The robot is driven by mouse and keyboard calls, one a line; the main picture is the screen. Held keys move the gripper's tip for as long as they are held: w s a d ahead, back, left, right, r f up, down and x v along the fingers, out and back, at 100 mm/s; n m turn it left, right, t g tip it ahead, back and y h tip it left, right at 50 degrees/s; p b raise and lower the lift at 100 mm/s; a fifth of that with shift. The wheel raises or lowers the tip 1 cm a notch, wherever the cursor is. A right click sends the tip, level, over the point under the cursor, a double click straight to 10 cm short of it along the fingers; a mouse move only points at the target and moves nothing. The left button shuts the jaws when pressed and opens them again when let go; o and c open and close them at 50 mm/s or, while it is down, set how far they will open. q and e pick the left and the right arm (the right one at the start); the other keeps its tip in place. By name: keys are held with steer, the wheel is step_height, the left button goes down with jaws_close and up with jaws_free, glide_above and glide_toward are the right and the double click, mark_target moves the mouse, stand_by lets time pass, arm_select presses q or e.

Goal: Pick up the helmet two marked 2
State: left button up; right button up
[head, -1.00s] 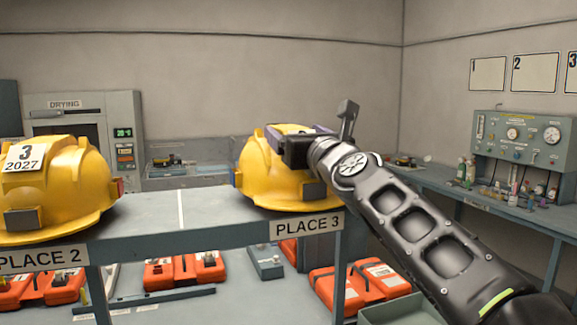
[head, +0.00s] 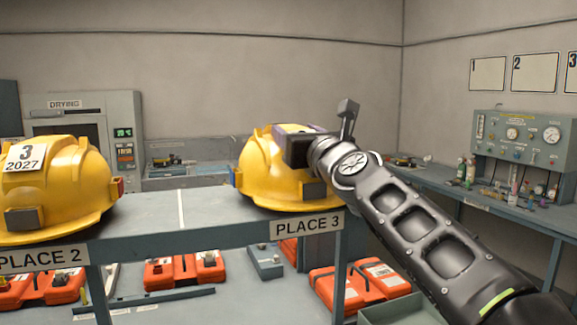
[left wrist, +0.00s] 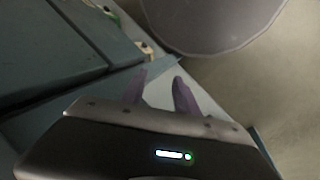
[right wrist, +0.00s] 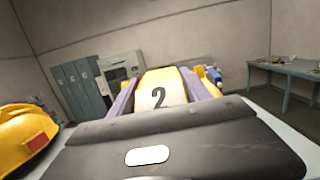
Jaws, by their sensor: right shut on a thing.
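The yellow helmet two (head: 272,178) sits at the PLACE 3 label on the grey shelf (head: 150,222) in the head view. Its mark "2" (right wrist: 160,97) shows in the right wrist view, between the two purple fingers. My right gripper (head: 296,130) is shut on the top of this helmet; the gripper body and arm hide part of its right side. The helmet appears to rest on the shelf. My left gripper (left wrist: 158,92) shows only in the left wrist view, with its fingers apart and nothing between them.
Another yellow helmet (head: 62,190), marked 3 and 2027, stands at PLACE 2. Orange cases (head: 362,287) lie below the shelf. A drying cabinet (head: 122,120) stands at the back left. A bench with a gauge panel (head: 520,140) runs along the right wall.

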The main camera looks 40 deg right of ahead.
steer(key=shift+f, duration=0.2)
jaws_close()
steer(key=shift+r, duration=0.1)
step_height(320, 180, up, 2)
steer(key=shift+w+r+p, duration=0.1)
steer(key=shift+p, duration=1.1)
step_height(320, 180, up, 2)
steer(key=shift+r+p, duration=0.1)
steer(key=shift+p, duration=1.05)
steer(key=r+v, duration=0.2)
steer(key=v, duration=1.6)
steer(key=shift+s+b, duration=0.25)
steer(key=shift+b, duration=0.1)
steer(key=shift+d, duration=0.1)
